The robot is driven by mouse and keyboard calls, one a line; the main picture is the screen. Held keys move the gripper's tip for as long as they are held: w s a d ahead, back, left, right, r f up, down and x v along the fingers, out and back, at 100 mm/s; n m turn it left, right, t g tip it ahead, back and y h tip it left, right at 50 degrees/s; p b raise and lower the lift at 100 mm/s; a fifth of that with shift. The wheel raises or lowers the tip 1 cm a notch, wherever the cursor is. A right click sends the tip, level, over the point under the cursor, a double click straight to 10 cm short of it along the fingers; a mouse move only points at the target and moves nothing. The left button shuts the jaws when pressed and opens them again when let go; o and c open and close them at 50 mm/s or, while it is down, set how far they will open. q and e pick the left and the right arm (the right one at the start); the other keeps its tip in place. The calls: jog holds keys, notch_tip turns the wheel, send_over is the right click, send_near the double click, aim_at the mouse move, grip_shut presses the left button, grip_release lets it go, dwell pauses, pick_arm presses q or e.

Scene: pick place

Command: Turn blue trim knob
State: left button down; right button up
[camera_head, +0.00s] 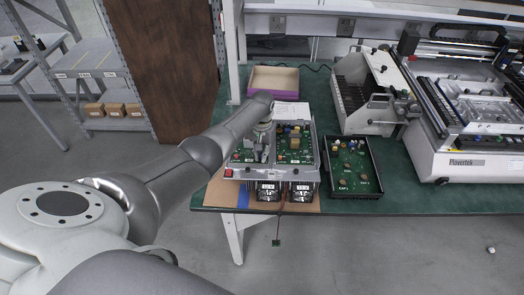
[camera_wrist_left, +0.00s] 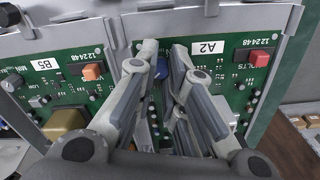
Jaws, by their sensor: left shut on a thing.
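In the head view my left gripper (camera_head: 264,146) reaches down into the grey two-board unit (camera_head: 317,160) on the bench; the blue knob cannot be made out there. My right gripper is not in view.
A large machine (camera_head: 460,160) fills the right. Bare green bench (camera_head: 420,197) shows in front.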

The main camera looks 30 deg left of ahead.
pick_arm(q)
jog(key=shift+n, duration=0.3)
jog(key=shift+w, duration=0.1)
jog(key=c, duration=1.5)
grip_release()
jog(key=shift+o, duration=0.2)
jog(key=shift+r, duration=0.1)
notch_tip(320, 180, up, 12)
